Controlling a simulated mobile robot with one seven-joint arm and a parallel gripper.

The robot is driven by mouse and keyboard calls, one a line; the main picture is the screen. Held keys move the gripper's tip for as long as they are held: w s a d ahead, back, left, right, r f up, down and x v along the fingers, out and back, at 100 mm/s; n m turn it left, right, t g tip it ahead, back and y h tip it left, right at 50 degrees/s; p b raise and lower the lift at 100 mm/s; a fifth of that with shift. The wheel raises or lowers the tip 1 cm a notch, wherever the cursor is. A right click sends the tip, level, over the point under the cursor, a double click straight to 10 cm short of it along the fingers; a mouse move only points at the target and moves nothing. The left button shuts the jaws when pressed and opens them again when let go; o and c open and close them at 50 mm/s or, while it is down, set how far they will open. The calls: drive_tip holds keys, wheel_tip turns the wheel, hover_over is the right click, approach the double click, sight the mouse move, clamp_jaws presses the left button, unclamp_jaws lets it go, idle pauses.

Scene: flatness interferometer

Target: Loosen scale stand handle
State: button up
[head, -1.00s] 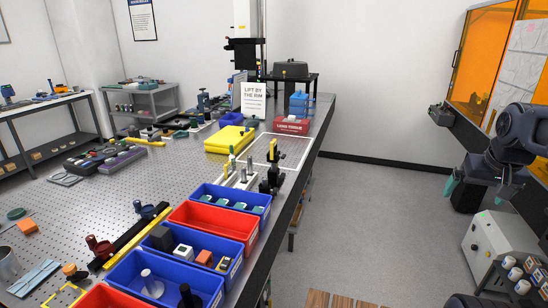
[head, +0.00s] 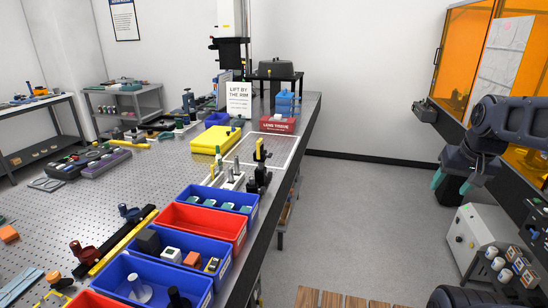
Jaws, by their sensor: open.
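I cannot tell for sure which part is the scale stand handle. A small black upright stand with a yellow upper part (head: 261,160) stands at the right edge of the perforated bench, beside the bins. A tall column instrument with a black head (head: 230,50) stands at the back of the bench. My gripper (head: 452,187) is at the right, pointing down, with its teal fingertips apart and nothing seen between them. It hangs over the aisle side, well away from the bench and from both stands.
Blue and red bins (head: 203,222) line the near edge of the bench (head: 150,185). A yellow box (head: 214,139), a red box (head: 278,124) and a sign (head: 238,100) stand farther back. An orange-windowed enclosure (head: 456,75) is at right. Grey floor (head: 350,210) between is clear.

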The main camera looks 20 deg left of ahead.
drive_tip(key=w+a+f+m+g+y, duration=0.1)
drive_tip(key=w+a+m+g+y, duration=0.2)
drive_tip(key=w+a, duration=0.45)
drive_tip(key=w+a+f+m+g+y, duration=0.15)
drive_tip(key=w+a+y, duration=0.3)
drive_tip(key=a, duration=0.65)
drive_tip(key=m+y, duration=1)
drive_tip(key=m, duration=0.3)
approach(269, 155)
drive_tip(key=a, duration=0.7)
drive_tip(key=shift+w, duration=0.2)
drive_tip(key=shift+a, duration=0.1)
drive_tip(key=c, duration=1)
